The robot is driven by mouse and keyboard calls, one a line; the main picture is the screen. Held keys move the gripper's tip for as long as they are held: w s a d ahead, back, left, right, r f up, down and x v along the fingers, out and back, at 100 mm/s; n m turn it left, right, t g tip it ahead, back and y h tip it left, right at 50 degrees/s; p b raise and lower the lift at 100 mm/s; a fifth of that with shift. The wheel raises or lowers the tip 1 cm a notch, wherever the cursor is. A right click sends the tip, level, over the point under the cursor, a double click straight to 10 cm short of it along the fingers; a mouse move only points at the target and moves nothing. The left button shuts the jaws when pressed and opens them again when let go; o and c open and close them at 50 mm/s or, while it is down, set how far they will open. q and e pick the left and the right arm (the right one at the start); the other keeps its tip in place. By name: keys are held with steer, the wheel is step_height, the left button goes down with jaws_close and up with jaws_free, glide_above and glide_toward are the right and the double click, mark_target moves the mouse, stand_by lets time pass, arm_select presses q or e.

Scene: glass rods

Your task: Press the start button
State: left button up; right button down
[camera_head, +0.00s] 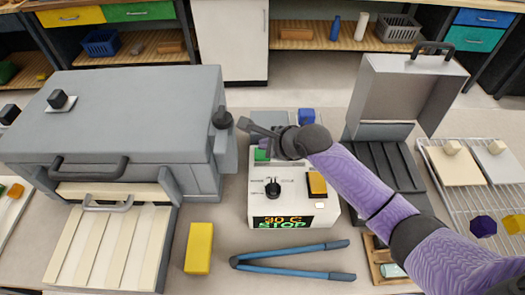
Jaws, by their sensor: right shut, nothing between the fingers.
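A white control box (292,207) stands mid-table with a black knob (272,188), a large yellow-orange switch (317,184) and a lit display (284,222) reading what looks like "30 C" and "STOP". A green button-like part (262,154) shows at its back left, partly hidden by my right gripper. I cannot read a start label. My right gripper (243,125) is shut and empty; it reaches over the back of the box, fingers pointing left, above and behind the green part. Contact with it cannot be made out. My left gripper is not in view.
A large grey furnace-like box (130,110) stands left, a grey open-lidded case (400,100) right. A yellow block (199,247) and blue-handled tongs (292,262) lie in front. A wire rack (445,185) is at far right.

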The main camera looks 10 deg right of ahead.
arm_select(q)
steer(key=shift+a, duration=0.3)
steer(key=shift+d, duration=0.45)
arm_select(e)
steer(key=shift+f, duration=0.1)
stand_by(0.3)
steer(key=shift+f, duration=0.3)
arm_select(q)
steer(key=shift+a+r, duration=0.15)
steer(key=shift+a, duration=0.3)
